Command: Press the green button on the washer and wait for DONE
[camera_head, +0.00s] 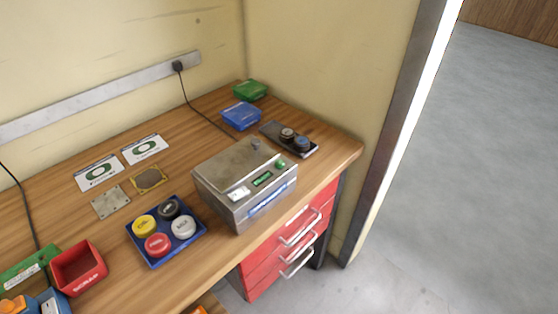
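The washer (240,200) is a grey metal box with a closed lid on the right part of the wooden bench. Its front panel has a small display with green characters (263,179), too small to read. The green button (280,164) is at the right end of that panel. A blue label strip runs along the lower front. Neither of my grippers is in the head view.
A blue tray (156,263) with several coloured round jars stands left of the washer. A dark plate (270,130) with two round parts lies behind it to the right. Blue (241,116) and green (250,89) boxes stand at the back. A red scrap bin (79,268) is front left.

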